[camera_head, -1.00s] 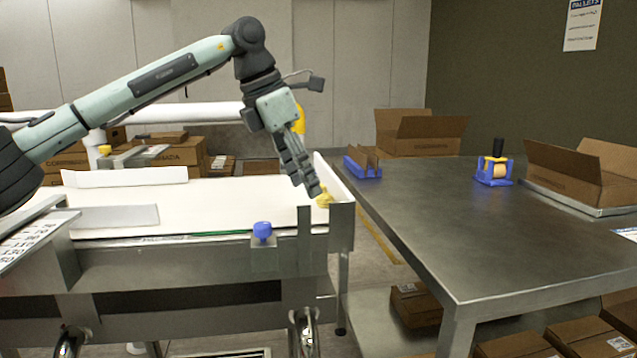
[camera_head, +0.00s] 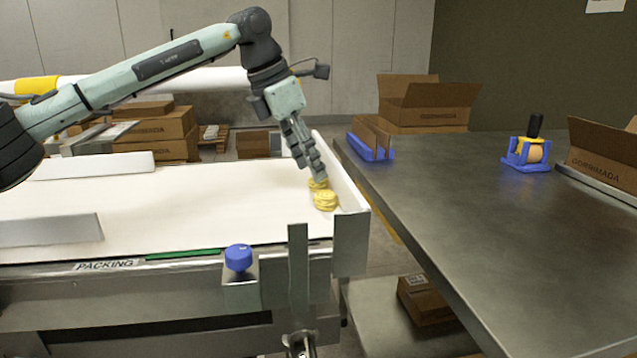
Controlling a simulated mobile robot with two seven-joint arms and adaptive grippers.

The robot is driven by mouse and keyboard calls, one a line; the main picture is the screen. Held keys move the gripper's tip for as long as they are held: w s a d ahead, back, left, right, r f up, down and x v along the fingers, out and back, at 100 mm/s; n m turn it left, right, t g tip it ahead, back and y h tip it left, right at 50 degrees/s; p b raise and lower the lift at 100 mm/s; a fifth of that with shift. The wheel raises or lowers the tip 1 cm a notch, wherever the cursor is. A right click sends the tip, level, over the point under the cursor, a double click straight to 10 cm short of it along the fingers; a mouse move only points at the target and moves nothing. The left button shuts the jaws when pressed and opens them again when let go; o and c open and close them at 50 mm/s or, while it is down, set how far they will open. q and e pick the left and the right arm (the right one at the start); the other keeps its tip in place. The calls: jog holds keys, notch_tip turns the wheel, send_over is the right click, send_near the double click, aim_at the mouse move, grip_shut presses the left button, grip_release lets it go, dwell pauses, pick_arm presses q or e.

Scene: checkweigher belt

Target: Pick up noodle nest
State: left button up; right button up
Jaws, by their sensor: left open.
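A yellow noodle nest (camera_head: 326,201) lies on the white belt (camera_head: 190,200) at its right end, close to the end wall. A second yellow nest (camera_head: 318,184) shows just behind it, partly hidden by my fingers. My left gripper (camera_head: 319,174) points down from above, open, with its fingertips at the rear nest. I cannot tell whether the fingers touch it. My right gripper is not in view.
A raised metal and white wall (camera_head: 351,240) closes the belt's right end. A blue knob (camera_head: 238,257) stands on the front edge. The steel table (camera_head: 470,230) at right holds a blue holder (camera_head: 371,147), a tape dispenser (camera_head: 526,154) and open cartons (camera_head: 425,105).

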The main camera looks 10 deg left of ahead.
aim_at(312, 178)
pick_arm(q)
jog(key=x, duration=0.2)
jog(key=shift+w+f, duration=0.1)
jog(key=shift+f, duration=0.2)
jog(key=shift+w+d+f, duration=0.1)
jog(key=shift+f, duration=0.15)
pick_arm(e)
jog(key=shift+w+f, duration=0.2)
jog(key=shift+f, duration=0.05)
pick_arm(q)
jog(key=shift+c, duration=0.5)
jog(key=c, duration=0.6)
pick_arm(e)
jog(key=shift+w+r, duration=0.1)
pick_arm(q)
jog(key=shift+r, duration=0.2)
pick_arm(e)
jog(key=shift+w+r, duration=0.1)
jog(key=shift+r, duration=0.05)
